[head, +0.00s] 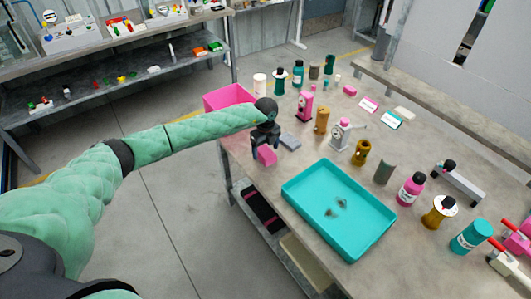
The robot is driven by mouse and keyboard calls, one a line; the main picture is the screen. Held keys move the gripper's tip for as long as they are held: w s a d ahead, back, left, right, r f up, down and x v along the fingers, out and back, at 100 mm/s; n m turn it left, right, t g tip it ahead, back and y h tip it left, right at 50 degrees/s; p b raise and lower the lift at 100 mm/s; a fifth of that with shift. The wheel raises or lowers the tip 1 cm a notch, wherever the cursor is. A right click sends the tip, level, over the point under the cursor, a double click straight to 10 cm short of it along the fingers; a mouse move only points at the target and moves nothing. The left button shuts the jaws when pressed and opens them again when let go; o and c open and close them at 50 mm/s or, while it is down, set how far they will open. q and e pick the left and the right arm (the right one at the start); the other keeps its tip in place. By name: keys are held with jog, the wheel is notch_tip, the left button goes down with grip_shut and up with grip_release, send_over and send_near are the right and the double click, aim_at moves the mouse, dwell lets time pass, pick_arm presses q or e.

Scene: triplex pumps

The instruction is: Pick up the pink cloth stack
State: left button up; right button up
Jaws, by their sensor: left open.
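A small pink block that looks like the pink cloth stack (265,156) lies near the left edge of the table (270,178). My left gripper (265,143) points down right at it, with the black fingers over its upper part. The gripper is open. The fingers hide part of the stack, and I cannot tell whether they touch it. My right gripper is not in view.
A grey flat block (290,141) lies just right of the gripper. A pink bin (228,96) stands behind it. A turquoise tray (290,190) fills the table's front. Several bottles and pump parts, including a pink-and-grey pump (340,134), stand further right.

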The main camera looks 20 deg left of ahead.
aim_at(267, 153)
pick_arm(q)
jog(key=shift+s+f, duration=0.1)
jog(key=shift+f, duration=0.25)
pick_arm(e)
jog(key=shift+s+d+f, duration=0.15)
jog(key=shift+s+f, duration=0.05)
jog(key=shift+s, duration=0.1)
pick_arm(q)
jog(key=shift+c, duration=0.2)
jog(key=c, duration=1)
jog(key=shift+c, duration=0.5)
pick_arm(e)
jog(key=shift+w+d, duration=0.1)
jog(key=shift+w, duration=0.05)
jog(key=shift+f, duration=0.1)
